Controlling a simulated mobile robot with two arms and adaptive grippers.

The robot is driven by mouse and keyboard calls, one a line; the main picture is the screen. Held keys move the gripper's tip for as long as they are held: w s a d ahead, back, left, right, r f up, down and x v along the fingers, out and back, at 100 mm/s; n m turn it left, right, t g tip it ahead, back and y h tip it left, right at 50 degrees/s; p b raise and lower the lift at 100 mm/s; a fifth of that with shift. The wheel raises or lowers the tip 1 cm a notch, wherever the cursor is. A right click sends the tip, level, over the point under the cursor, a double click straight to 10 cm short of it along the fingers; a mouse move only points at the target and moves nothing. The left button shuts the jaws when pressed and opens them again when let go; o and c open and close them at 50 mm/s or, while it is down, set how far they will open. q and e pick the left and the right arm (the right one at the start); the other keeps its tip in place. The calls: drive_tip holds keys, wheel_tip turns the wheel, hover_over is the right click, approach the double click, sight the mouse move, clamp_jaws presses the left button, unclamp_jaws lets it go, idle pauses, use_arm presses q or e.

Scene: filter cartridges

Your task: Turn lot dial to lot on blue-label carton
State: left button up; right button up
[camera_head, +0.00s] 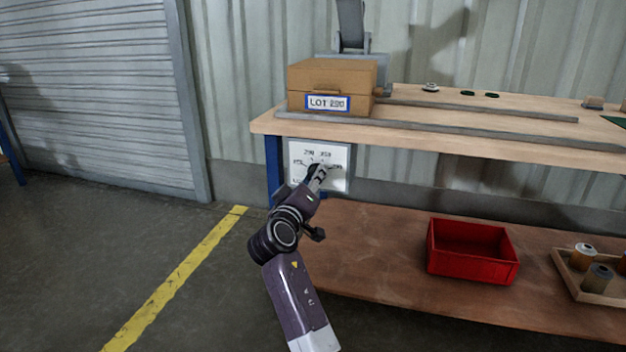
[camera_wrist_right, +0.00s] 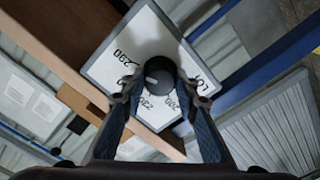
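A brown carton (camera_head: 332,82) with a blue-edged label (camera_head: 328,103) stands at the left end of the bench top. The label reads LOT and a number too blurred to read surely. Below it, a white dial plate (camera_head: 340,178) hangs at the bench's left leg with several numbers around a knob. In the right wrist view, the dark round knob (camera_wrist_right: 160,76) has a pale mark on its face. My right gripper (camera_head: 319,170) is at the dial. Its fingers (camera_wrist_right: 158,90) stand on either side of the knob; whether they press on it is unclear. My left gripper is out of view.
The wooden bench top (camera_head: 480,142) overhangs the dial. A red bin (camera_head: 472,252) and a tray with cartridges (camera_head: 590,285) stand on the lower shelf (camera_head: 370,262). A blue bench leg (camera_head: 274,170) is close beside the plate. The floor to the left is clear.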

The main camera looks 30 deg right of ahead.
drive_tip(key=o, duration=0.5)
drive_tip(key=shift+c, duration=0.2)
drive_tip(key=v, duration=0.7)
drive_tip(key=shift+s+a, duration=0.15)
drive_tip(key=shift+a, duration=0.1)
drive_tip(key=shift+f, duration=0.1)
